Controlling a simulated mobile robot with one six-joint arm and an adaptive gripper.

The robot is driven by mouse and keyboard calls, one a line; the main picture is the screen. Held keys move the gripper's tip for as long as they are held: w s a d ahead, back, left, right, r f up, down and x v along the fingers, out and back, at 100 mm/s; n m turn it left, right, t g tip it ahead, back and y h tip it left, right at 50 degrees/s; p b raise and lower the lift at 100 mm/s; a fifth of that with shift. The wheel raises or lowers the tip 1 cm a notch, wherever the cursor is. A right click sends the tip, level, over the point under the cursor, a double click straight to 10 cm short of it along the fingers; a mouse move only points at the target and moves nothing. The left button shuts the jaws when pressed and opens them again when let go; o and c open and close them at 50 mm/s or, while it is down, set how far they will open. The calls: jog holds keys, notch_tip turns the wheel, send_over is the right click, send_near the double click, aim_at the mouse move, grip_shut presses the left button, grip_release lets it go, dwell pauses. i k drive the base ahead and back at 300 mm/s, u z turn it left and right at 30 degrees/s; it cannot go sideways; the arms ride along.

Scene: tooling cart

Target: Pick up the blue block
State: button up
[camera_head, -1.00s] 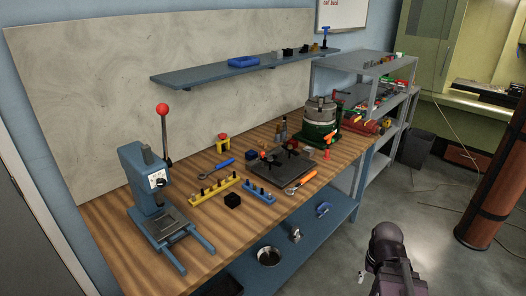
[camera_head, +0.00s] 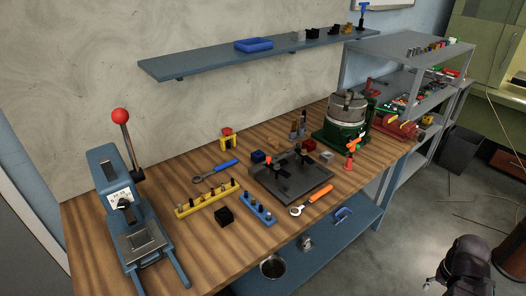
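A small dark blue block (camera_head: 258,156) sits on the wooden workbench, just behind and left of the dark fixture plate (camera_head: 290,180). Its lower part is partly hidden by things near the plate. A dark part of my arm shows at the bottom right, over the floor and away from the bench. My gripper's fingers cannot be seen.
On the bench (camera_head: 95,237) are an arbor press (camera_head: 138,240), a yellow peg strip (camera_head: 207,200), a blue peg strip (camera_head: 257,208), a black block (camera_head: 224,216), wrenches and a green-based rotary table (camera_head: 345,120). A shelf (camera_head: 200,64) hangs above, holding a blue tray (camera_head: 254,45).

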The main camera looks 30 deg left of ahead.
aim_at(258, 156)
jog(key=u, duration=0.3)
jog(key=i, duration=0.65)
jog(key=u, duration=0.65)
jog(key=i, duration=0.45)
jog(key=u, duration=0.35)
